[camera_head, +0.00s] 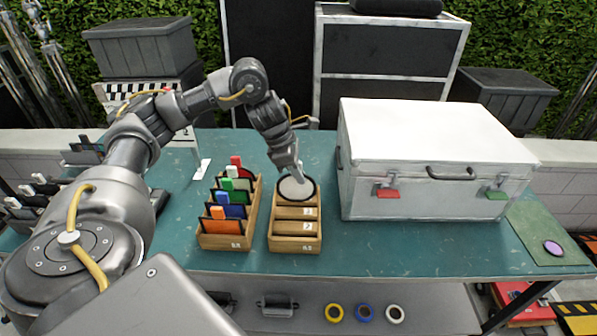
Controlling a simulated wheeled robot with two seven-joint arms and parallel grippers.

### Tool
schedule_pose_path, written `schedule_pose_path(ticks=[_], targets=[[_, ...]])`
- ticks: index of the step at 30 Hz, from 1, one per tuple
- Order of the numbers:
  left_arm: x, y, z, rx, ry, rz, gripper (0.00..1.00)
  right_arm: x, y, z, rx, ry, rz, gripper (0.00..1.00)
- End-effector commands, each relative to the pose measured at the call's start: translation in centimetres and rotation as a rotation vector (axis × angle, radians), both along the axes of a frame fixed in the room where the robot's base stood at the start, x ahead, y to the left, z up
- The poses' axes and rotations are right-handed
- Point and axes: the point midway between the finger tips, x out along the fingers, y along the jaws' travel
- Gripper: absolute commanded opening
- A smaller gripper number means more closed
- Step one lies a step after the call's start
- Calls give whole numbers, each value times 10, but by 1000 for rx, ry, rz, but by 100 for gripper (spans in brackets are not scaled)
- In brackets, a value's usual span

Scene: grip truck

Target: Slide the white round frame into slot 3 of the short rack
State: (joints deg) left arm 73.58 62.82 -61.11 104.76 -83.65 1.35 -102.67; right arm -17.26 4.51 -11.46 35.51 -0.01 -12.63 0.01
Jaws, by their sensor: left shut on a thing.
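The white round frame (294,188) is a pale disc with a dark rim, at the far end of the short rack. The short rack (295,246) is a wooden box with numbered slots; labels 1 and 2 read on its dividers. My left gripper (298,172) is shut on the frame's upper edge, above the rack's far end. The frame's lower edge meets the rack's far part; I cannot tell how deep it sits or in which slot. My right gripper is out of view.
A second wooden rack (225,242) with several coloured tabbed frames stands just left. A large white case (430,150) stands close on the right. A green mat (540,225) with a purple disc (553,248) lies at the far right. Tape rolls (364,312) sit on the lower shelf.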

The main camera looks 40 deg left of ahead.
Motion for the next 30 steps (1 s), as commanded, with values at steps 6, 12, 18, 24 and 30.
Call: schedule_pose_path(ticks=[6, 12, 18, 24, 30], targets=[[0, 0, -1, 0, 0, 0, 0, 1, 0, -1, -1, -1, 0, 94], [0, 0, -6, 0, 0, 0, 0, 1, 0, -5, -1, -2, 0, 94], [0, 0, -12, 0, 0, 0, 0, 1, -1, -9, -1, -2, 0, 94], [1, 0, -12, 0, -1, 0, 0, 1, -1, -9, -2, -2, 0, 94], [0, 0, -12, 1, -1, 0, 0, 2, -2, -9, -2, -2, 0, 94]])
